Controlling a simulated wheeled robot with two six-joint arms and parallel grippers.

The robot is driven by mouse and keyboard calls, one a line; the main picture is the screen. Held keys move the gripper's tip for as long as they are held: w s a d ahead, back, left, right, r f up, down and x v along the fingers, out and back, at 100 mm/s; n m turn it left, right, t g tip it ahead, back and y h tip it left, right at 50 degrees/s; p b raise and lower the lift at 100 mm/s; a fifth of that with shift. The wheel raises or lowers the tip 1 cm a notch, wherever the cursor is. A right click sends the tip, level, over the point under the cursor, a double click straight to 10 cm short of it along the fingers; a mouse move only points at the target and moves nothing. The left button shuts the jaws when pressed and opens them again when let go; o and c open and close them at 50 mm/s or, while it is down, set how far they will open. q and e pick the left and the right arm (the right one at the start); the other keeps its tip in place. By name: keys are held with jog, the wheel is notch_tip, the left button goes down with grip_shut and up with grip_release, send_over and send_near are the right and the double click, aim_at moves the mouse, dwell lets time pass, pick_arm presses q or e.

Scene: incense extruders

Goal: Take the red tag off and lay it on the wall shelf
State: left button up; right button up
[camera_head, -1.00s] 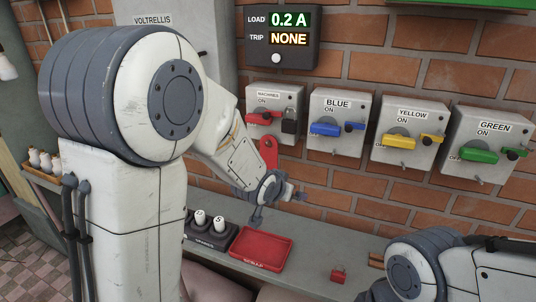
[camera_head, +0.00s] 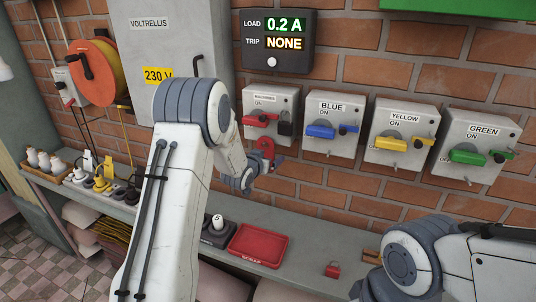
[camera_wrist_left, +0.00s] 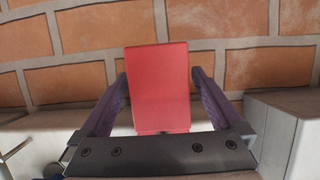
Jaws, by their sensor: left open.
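The red tag (camera_head: 266,147) hangs under the machines switch box (camera_head: 270,104), below its red handle and a dark padlock (camera_head: 285,129). In the left wrist view the tag (camera_wrist_left: 158,90) stands upright between the two fingers. My left gripper (camera_head: 262,168) is open around the tag's lower part, with small gaps showing on both sides. The grey wall shelf (camera_head: 320,240) runs along the brick wall below. My right arm is at the lower right; its gripper does not show.
A red tray (camera_head: 258,246), a dark holder with a white-capped piece (camera_head: 217,230) and a red padlock (camera_head: 332,270) are on the shelf. Blue (camera_head: 338,128), yellow (camera_head: 404,138) and green (camera_head: 476,150) switch boxes line the wall. Bare shelf shows between tray and padlock.

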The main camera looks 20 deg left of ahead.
pick_arm(q)
jog(key=shift+w+f, duration=0.2)
jog(key=shift+w, duration=0.4)
jog(key=c, duration=1.3)
jog(key=shift+o, duration=0.2)
jog(key=shift+r, duration=0.25)
jog(key=shift+s, duration=0.1)
jog(key=shift+s+r+b, duration=0.2)
jog(key=shift+s+b, duration=0.4)
jog(key=shift+s, duration=2.3)
